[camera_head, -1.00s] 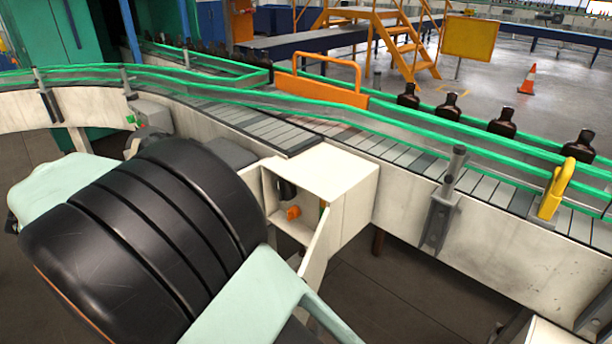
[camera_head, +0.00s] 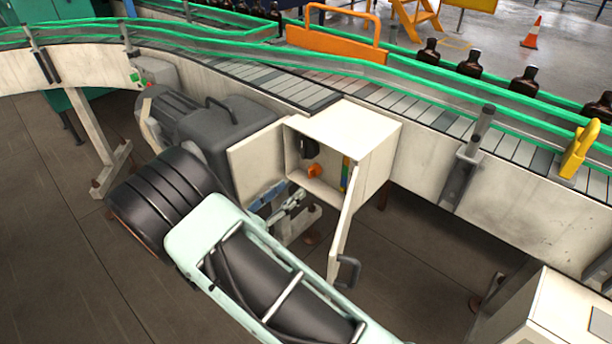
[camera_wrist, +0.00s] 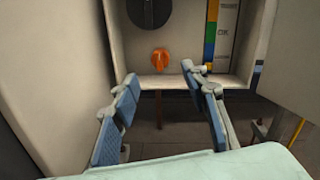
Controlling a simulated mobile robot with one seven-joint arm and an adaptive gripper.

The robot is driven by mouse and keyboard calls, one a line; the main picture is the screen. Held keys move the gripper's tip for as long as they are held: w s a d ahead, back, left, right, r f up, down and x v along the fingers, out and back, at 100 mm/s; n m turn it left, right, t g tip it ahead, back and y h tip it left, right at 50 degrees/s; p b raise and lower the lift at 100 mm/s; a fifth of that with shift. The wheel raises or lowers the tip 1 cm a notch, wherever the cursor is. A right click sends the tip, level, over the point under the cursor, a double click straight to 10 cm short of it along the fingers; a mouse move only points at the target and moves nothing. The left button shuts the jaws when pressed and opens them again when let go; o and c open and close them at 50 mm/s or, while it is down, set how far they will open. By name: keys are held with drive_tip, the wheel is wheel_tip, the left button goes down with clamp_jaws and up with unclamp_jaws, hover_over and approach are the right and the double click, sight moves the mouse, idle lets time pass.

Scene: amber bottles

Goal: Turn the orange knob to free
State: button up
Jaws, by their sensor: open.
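The orange knob (camera_head: 314,171) sits low inside an open cream control box (camera_head: 352,124) fixed to the side of the conveyor. In the wrist view the orange knob (camera_wrist: 160,61) is ahead of my gripper, between the lines of its two fingers and a little above them. My gripper (camera_wrist: 160,85) is open and empty, with blue pads apart, and does not touch the knob. In the head view my gripper (camera_head: 279,205) is at the lower front of the box, left of the open door (camera_head: 346,219).
A large black knob (camera_wrist: 149,12) is above the orange one, and a coloured strip (camera_wrist: 222,35) is to its right. The box's side panel stands close on the left. The conveyor with green rails (camera_head: 250,64) and brown bottles (camera_head: 468,64) runs behind.

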sight(309, 174)
drive_tip(key=x, duration=0.9)
drive_tip(key=shift+c, duration=0.7)
drive_tip(key=shift+f, duration=0.1)
clamp_jaws()
